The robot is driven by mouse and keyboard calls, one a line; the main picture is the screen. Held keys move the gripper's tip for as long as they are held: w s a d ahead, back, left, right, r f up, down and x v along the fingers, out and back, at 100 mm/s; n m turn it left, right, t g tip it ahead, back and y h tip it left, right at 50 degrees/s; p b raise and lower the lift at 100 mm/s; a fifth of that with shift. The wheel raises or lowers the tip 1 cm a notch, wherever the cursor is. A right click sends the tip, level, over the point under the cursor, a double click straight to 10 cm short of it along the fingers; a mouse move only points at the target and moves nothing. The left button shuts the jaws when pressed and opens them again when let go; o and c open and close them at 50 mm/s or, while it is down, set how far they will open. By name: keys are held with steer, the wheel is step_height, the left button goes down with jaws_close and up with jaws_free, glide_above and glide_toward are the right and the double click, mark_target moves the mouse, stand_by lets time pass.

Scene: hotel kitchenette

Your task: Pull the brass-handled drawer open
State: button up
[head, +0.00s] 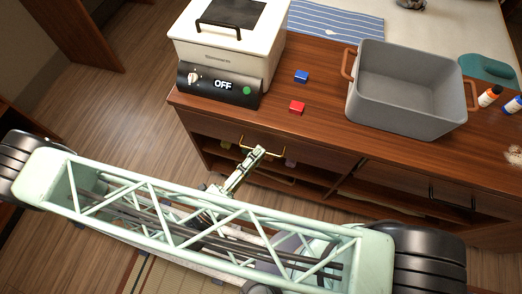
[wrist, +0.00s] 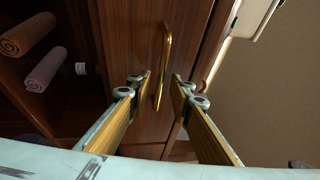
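The brass handle (head: 276,154) is a thin bar on the wooden drawer front (head: 218,129), below the counter's front edge. The drawer looks closed, its front flush with the cabinet. In the head view my gripper (head: 257,152) is at the handle and hides part of it. In the wrist view the handle (wrist: 166,50) runs lengthwise between the two fingers of my gripper (wrist: 163,84). The fingers are spread, with a visible gap on each side of the bar. The drawer front (wrist: 139,40) lies behind them.
On the counter (head: 325,125) stand a white cooker (head: 222,55) reading OFF, a grey bin (head: 410,95), a blue block (head: 301,76), a red block (head: 297,107) and small bottles (head: 489,96). Rolled towels (wrist: 45,68) lie on an open shelf beside the drawer.

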steer(key=shift+x, duration=1.05)
jaws_close()
